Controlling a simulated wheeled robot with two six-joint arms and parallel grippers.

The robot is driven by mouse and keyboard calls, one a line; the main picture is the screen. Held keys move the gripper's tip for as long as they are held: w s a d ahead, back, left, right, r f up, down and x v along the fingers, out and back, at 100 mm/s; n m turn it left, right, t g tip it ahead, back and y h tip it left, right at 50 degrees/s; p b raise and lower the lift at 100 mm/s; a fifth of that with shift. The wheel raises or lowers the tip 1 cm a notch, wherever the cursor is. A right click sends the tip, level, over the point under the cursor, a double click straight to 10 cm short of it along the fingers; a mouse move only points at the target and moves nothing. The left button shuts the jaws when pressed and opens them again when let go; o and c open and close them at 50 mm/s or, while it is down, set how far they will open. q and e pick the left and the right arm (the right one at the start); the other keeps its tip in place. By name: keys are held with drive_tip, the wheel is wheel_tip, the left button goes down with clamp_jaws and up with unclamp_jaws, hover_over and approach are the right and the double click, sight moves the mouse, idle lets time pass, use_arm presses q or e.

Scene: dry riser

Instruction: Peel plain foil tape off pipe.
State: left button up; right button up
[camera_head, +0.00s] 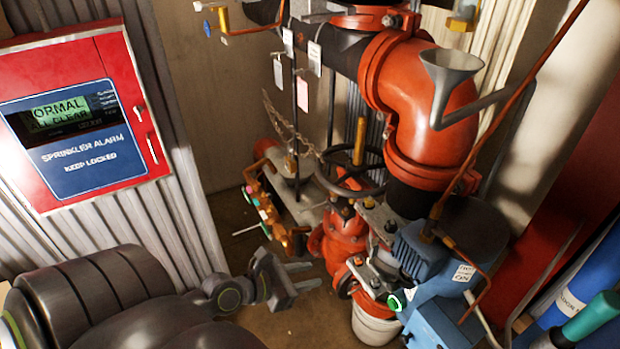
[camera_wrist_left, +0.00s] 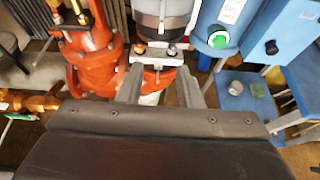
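My left gripper (camera_head: 314,274) is open and empty in the head view, left of the red valve (camera_head: 342,238) and pump assembly. In the left wrist view my left gripper (camera_wrist_left: 160,88) shows two grey fingers spread apart, with a bolted pipe flange (camera_wrist_left: 158,50) beyond them. A pale grey, silvery band (camera_wrist_left: 163,8) wraps the pipe above that flange; I cannot tell if it is foil tape. No foil tape is clearly identifiable in the head view. My right gripper is not in view.
A red sprinkler alarm panel (camera_head: 85,125) is at left. A large orange pipe elbow (camera_head: 425,100) with a grey funnel (camera_head: 450,70) rises above. A blue pump (camera_head: 420,255) and white bucket (camera_head: 374,325) are at right. Open floor (camera_head: 285,325) lies below my left gripper.

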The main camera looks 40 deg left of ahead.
use_arm(q)
approach(368, 261)
drive_tip(key=x, duration=0.8)
drive_tip(key=shift+f+b, duration=0.1)
drive_tip(key=shift+b, duration=0.25)
drive_tip(key=shift+c, duration=0.3)
drive_tip(key=shift+a, duration=0.1)
clamp_jaws()
drive_tip(key=shift+s+f, duration=0.1)
drive_tip(key=shift+s, duration=0.15)
